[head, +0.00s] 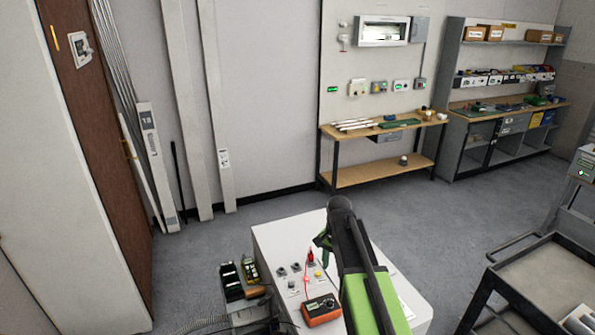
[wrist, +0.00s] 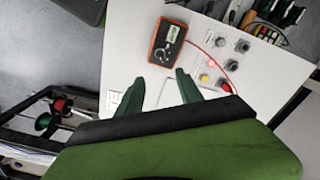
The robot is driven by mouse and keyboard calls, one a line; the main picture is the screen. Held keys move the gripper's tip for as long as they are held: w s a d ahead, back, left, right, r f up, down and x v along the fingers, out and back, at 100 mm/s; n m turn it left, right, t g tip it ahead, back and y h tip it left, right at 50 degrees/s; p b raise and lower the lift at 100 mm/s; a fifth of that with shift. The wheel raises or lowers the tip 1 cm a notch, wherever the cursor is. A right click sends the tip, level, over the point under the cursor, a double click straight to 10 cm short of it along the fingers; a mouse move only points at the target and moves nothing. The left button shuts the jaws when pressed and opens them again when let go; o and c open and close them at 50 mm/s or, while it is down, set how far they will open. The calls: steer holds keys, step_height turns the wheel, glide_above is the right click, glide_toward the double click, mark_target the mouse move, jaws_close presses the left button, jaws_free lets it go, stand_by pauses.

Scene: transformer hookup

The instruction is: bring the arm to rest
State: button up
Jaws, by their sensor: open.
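My gripper (wrist: 160,92) shows in the wrist view with its two green fingers apart and nothing between them. It is above the white table (wrist: 125,50), with its fingertips toward the orange meter. In the head view my green and black arm reaches out over the white table (head: 270,238), and the arm hides part of the tabletop. The orange meter (head: 321,309) lies on the table with a red lead running from it. The meter also shows in the wrist view (wrist: 168,42), apart from the fingers.
Terminal knobs (head: 295,268) stand on the table beside the meter. Tool cases (head: 240,278) are left of the table. A dark cart (head: 540,275) stands at right. A workbench (head: 375,175) is at the back wall, with clear grey floor (head: 240,220) before it.

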steer(key=s+a+f+n+b, duration=0.1)
steer(key=s+f+n+b, duration=0.7)
steer(key=s+f+b, duration=0.3)
steer(key=s+f, duration=0.2)
steer(key=s, duration=0.1)
steer(key=shift+b, duration=0.4)
steer(key=shift+s+a+f, duration=0.1)
steer(key=shift+a, duration=0.05)
steer(key=shift+c, duration=0.7)
stand_by(1.3)
